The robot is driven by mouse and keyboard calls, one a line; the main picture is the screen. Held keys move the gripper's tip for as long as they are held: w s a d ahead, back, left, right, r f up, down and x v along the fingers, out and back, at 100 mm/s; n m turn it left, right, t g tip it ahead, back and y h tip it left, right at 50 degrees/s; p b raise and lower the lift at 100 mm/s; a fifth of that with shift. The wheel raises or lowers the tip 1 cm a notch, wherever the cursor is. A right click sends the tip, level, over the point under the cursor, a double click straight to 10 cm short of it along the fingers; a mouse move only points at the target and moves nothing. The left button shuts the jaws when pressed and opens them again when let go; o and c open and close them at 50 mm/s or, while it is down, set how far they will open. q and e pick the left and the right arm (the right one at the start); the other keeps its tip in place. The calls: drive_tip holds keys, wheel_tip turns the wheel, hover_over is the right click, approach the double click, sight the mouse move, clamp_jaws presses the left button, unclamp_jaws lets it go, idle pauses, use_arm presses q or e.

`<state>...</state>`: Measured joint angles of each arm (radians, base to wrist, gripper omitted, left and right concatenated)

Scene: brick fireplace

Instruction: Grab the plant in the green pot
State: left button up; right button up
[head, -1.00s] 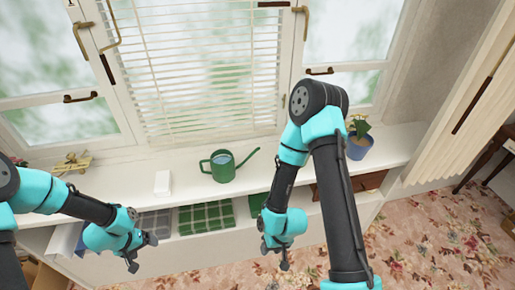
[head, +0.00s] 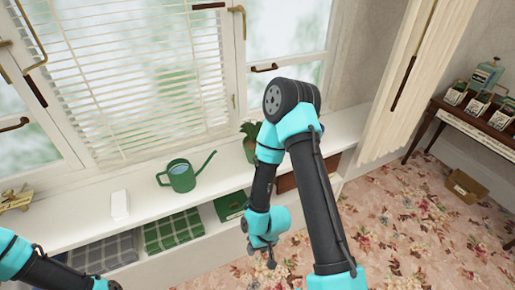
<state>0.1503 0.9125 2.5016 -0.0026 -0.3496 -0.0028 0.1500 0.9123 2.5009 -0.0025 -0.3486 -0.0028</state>
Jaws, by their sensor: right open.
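A leafy plant (head: 250,130) stands on the white windowsill in the head view. Its pot (head: 249,151) looks green and is partly hidden behind my right arm. My right gripper (head: 261,256) is open and empty. It hangs low in front of the shelf, below the plant and apart from it. My left arm shows at the bottom left, but its gripper is out of the frame.
A green watering can (head: 181,178) and a white box (head: 120,205) stand on the sill (head: 80,225). Folded checked cloths (head: 173,232) lie on the shelf below. Several small pots (head: 478,103) stand on a dark table (head: 440,105) at right. The floral floor between is mostly clear.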

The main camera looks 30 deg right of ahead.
use_arm(q)
drive_tip(key=shift+c, duration=0.3)
drive_tip(key=c, duration=0.9)
drive_tip(key=shift+o, duration=0.2)
drive_tip(key=shift+w, duration=0.1)
